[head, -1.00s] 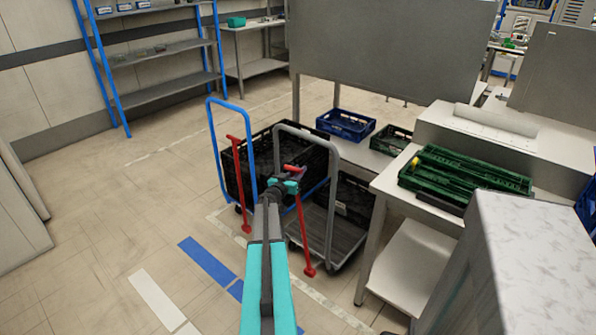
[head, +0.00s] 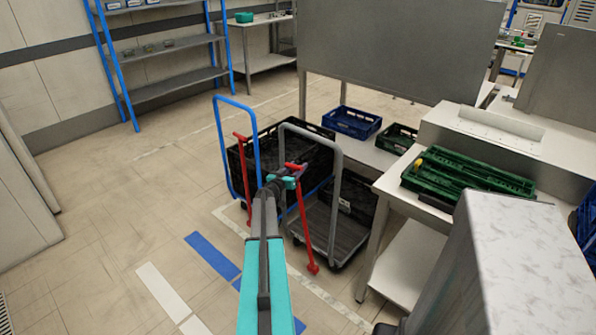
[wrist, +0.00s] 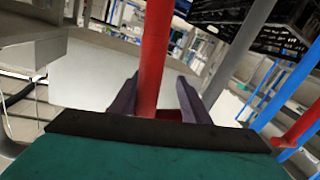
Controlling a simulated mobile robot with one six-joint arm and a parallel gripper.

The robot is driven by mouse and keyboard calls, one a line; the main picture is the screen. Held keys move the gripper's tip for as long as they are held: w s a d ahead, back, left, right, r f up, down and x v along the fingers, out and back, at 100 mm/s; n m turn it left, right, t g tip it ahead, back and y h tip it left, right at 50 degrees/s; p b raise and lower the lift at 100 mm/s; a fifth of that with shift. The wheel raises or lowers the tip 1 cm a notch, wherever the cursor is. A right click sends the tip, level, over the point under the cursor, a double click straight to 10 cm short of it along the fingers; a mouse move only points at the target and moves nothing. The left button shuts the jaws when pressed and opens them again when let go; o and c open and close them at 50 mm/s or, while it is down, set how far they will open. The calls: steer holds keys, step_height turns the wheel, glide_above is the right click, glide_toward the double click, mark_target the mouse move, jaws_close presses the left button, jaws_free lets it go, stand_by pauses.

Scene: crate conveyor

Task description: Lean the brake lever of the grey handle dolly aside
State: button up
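The grey handle dolly has a grey tube handle (head: 335,205) and a low dark deck (head: 350,236), seen in the middle of the head view. Its red brake lever (head: 304,228) has a short crossbar at the top and runs down to the floor at the dolly's near left. My gripper (head: 288,178) is at the lever's upper part, just below the crossbar. In the wrist view the red lever (wrist: 153,60) stands between the two fingers of my gripper (wrist: 160,98). The fingers are apart, with a visible gap on the lever's right side.
A blue handle dolly (head: 221,150) with its own red lever (head: 243,180) stands close on the left, with a black crate (head: 270,150). A workbench (head: 385,185) with a green crate (head: 465,178) stands to the right. The floor at left is open.

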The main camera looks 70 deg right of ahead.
steer(key=shift+a+f, duration=0.1)
steer(key=shift+a, duration=0.05)
steer(key=shift+s+v, duration=0.2)
steer(key=shift+v, duration=0.85)
steer(key=b+v, duration=0.1)
steer(key=v, duration=1)
steer(key=shift+w+a, duration=0.25)
steer(key=shift+w, duration=0.05)
steer(key=shift+w, duration=0.1)
